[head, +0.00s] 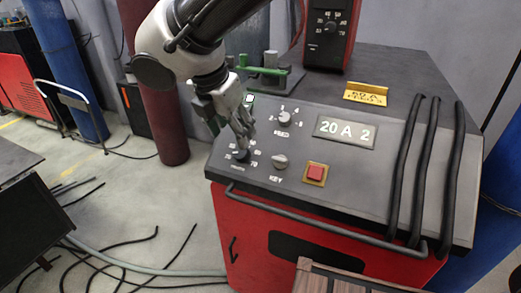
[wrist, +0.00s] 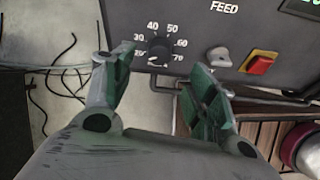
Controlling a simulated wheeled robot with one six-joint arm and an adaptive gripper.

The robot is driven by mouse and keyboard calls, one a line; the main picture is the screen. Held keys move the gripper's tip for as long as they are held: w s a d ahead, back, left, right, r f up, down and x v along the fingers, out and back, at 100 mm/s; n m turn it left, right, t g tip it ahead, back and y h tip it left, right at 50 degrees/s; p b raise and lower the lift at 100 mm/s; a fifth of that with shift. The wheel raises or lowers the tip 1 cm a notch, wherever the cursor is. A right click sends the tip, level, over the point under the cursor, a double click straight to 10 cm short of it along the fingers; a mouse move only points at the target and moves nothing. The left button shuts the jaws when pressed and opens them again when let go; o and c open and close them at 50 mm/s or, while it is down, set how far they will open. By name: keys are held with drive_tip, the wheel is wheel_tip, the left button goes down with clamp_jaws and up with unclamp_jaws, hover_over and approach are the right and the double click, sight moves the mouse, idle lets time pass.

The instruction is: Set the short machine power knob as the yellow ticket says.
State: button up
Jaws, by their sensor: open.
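The short machine's grey panel (head: 345,165) carries a black round power knob (head: 241,156) at its front left, partly hidden by my gripper (head: 243,138) in the head view. In the wrist view the power knob (wrist: 159,49) sits inside a scale from 20 to 70. A pale mark seems to be on its lower left, near 20. The display (head: 344,131) reads 20 A 2. The yellow ticket (head: 366,94) stands at the back of the panel; its small writing is not clearly legible. My gripper (wrist: 158,65) is open, its fingers at either side of the knob, apart from it.
A feed knob (head: 286,117), a key switch (head: 280,161) and a red button (head: 316,173) share the panel. A taller red machine (head: 328,30) with its own dial stands behind. Black cables (head: 430,165) cross the right side. A handle bar (head: 320,228) runs along the front.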

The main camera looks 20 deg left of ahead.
sight(240, 152)
drive_tip(key=shift+n, duration=0.9)
drive_tip(key=x, duration=0.8)
drive_tip(key=shift+w+a+r, duration=0.1)
drive_tip(key=shift+w, duration=0.05)
drive_tip(key=c, duration=1.1)
